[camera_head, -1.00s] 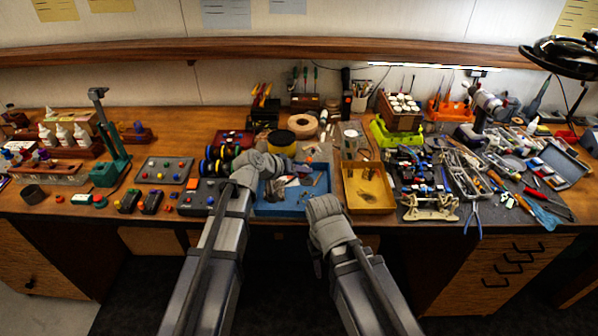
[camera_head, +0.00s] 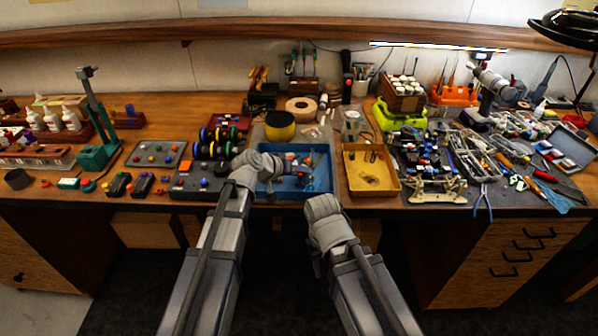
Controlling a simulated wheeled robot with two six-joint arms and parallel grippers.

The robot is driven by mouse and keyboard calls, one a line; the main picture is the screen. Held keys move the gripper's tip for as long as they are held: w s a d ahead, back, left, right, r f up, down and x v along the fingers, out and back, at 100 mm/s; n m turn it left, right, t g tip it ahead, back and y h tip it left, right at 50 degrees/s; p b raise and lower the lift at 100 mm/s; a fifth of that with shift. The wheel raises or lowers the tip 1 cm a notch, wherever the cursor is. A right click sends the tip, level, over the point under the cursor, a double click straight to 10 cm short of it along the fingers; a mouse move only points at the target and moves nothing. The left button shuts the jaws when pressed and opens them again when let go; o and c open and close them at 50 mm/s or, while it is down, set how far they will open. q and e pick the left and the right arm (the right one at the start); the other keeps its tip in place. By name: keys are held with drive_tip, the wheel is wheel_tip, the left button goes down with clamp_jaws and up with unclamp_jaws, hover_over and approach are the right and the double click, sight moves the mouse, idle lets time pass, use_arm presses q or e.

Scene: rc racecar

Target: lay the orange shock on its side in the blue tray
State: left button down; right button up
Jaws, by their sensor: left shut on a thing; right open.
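The blue tray (camera_head: 266,187) lies near the front edge of the bench, left of the yellow tray. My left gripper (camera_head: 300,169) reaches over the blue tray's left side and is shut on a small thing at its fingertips. A small orange-red patch (camera_head: 311,162) shows there, seemingly the orange shock, but it is too small to make out its tilt or whether it touches the tray floor. My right gripper (camera_head: 320,203) is open, in front of the bench edge between the two trays; its fingers are mostly hidden behind its wrist.
The yellow tray (camera_head: 393,187) stands to the right, with small dark parts in it. A row of dark wheels (camera_head: 215,142) and a grey button box (camera_head: 190,180) are left of the blue tray. A yellow-black round tub (camera_head: 280,124) is behind it. Tools crowd the right side.

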use_arm(q)
drive_tip(key=shift+f, duration=0.3)
drive_tip(key=shift+c, duration=2.1)
unclamp_jaws()
drive_tip(key=p+v, duration=0.5)
drive_tip(key=v, duration=0.3)
drive_tip(key=shift+d, duration=0.1)
